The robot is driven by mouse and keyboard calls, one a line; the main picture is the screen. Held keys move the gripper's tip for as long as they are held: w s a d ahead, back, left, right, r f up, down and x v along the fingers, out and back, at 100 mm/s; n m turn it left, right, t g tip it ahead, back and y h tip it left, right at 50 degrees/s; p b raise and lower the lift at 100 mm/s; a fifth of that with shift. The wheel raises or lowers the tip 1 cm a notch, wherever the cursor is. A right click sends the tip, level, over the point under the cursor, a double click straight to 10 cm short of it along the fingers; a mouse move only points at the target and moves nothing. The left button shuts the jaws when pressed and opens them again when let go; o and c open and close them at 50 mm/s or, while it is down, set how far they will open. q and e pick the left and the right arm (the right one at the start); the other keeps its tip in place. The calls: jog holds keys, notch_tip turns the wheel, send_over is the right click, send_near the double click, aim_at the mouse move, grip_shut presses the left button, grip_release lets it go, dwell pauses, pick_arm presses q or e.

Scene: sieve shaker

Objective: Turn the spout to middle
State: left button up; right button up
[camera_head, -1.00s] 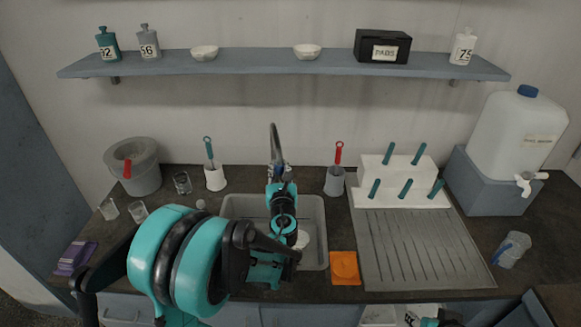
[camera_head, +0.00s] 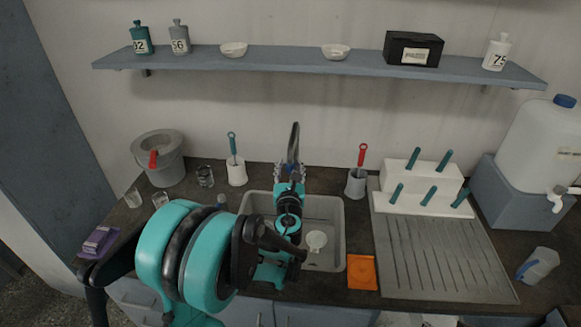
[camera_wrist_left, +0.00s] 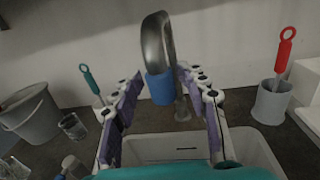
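The grey curved spout (camera_head: 294,140) rises at the back of the sink (camera_head: 338,235). In the left wrist view the spout (camera_wrist_left: 154,42) arches over, and a blue cylindrical piece (camera_wrist_left: 161,88) hangs at its end. My left gripper (camera_head: 290,174) is at the back of the sink, in front of the spout. In the left wrist view my left gripper (camera_wrist_left: 165,90) is open, with one finger on each side of the spout's end and visible gaps. The spout's lower part is hidden by my gripper in the head view. My right gripper is not in view.
A white round item (camera_head: 316,240) lies in the sink. A brush in a white holder (camera_head: 237,174) stands left of the spout, a red-handled one in a grey holder (camera_head: 356,184) right. A bucket (camera_head: 160,160) stands left. An orange cloth (camera_head: 362,272) lies right of the sink.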

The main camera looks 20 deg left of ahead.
pick_arm(q)
jog(key=v, duration=1.2)
dwell(0.3)
jog(key=s+a+f+n+g, duration=0.1)
jog(key=s+f+n+g, duration=0.2)
jog(key=n, duration=0.6)
jog(key=s+a+f+n+g, duration=0.1)
jog(key=s+a+n+g, duration=0.15)
jog(key=s+n, duration=0.5)
jog(key=s+d+f+n+g+h, duration=0.3)
jog(key=s+d+n+h, duration=0.3)
jog(key=n, duration=0.9)
jog(key=s+d+g, duration=0.1)
jog(key=s+d, duration=0.2)
jog(key=d, duration=0.1)
jog(key=shift+d+h, duration=0.2)
jog(key=shift+h, duration=0.2)
